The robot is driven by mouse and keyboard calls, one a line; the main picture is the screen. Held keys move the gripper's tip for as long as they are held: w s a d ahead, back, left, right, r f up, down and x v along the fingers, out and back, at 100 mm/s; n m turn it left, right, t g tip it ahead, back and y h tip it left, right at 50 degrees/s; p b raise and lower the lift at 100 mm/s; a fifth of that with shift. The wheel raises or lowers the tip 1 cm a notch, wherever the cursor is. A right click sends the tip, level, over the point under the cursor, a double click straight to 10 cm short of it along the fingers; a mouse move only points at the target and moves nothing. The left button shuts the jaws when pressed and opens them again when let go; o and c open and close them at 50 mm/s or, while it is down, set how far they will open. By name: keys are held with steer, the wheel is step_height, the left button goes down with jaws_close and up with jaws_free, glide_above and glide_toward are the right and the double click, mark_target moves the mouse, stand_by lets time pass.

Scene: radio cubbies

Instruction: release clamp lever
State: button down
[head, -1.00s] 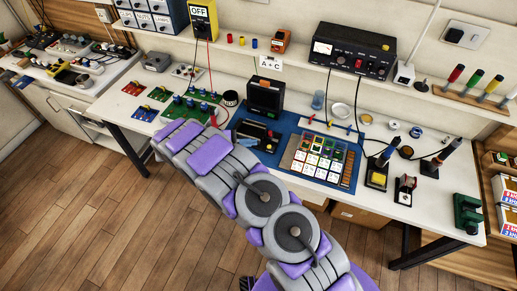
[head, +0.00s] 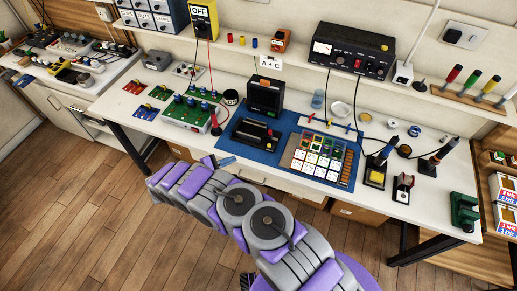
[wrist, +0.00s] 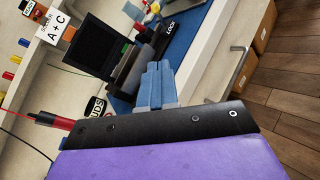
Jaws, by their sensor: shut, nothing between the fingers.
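A dark clamp-like fixture (head: 255,133) sits on the blue mat (head: 268,156), below the small black screen (head: 266,96). It has small red and yellow details; which part is the clamp lever is too small to tell. In the wrist view the fixture (wrist: 131,68) lies just beyond the fingers, with a white-lettered black part (wrist: 168,26) at its far end. My gripper (head: 229,161) is at the front left corner of the mat, apart from the fixture in the head view. Its blue fingers (wrist: 157,72) are together and empty.
A grid of small coloured cards (head: 318,156) lies right of the fixture. A green terminal board (head: 190,112) and a red-handled probe (head: 215,124) are to the left. A black power supply (head: 352,50) stands on the shelf. The floor in front of the bench is clear.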

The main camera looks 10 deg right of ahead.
steer(key=b, duration=0.1)
glide_toward(270, 146)
steer(key=w+f, duration=0.2)
steer(key=w+d+f, duration=0.1)
steer(key=w+f, duration=0.1)
steer(key=shift+w+d+f, duration=0.15)
steer(key=shift+w+f, duration=0.1)
steer(key=shift+s+d+r+b, duration=0.1)
steer(key=shift+d+r+b, duration=0.1)
steer(key=shift+d+r, duration=0.25)
steer(key=shift+s+d+r+b, duration=0.1)
steer(key=shift+d+r+b, duration=0.15)
steer(key=shift+d, duration=0.45)
steer(key=shift+d+r, duration=0.2)
steer(key=shift+d, duration=0.2)
